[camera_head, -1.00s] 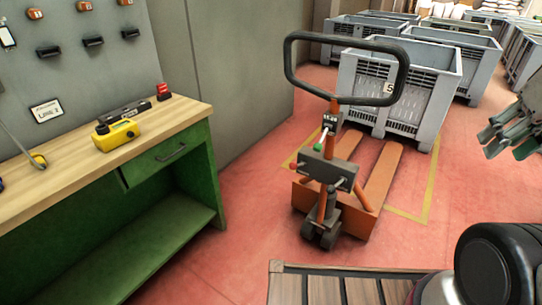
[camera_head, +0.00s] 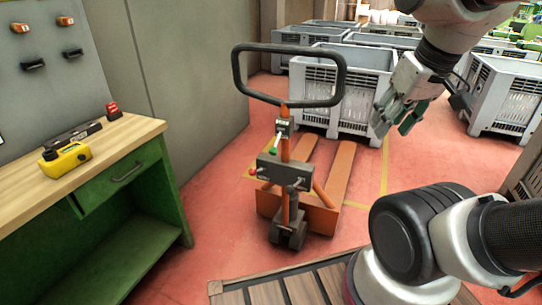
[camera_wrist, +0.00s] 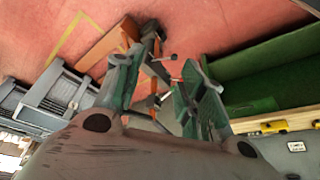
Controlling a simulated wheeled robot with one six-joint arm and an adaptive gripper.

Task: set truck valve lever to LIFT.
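The orange pallet truck (camera_head: 287,200) stands on the red floor, its black loop handle (camera_head: 290,102) upright. A small lever with a green knob (camera_head: 273,151) sticks out on the left side of its column, below a small label plate (camera_head: 283,126) too small to read. My gripper (camera_head: 392,126) hangs to the right of the truck, apart from it, with green-padded fingers. In the wrist view my gripper (camera_wrist: 160,82) is open and empty, with the truck (camera_wrist: 112,45) beyond the fingers, partly hidden by them. I cannot tell the lever's setting.
A green workbench (camera_head: 125,170) with a yellow device (camera_head: 66,159) stands on the left. Grey crates (camera_head: 345,85) stand behind, one over the truck's forks. A slatted wooden surface (camera_head: 285,287) lies in front. Open red floor lies between bench and truck.

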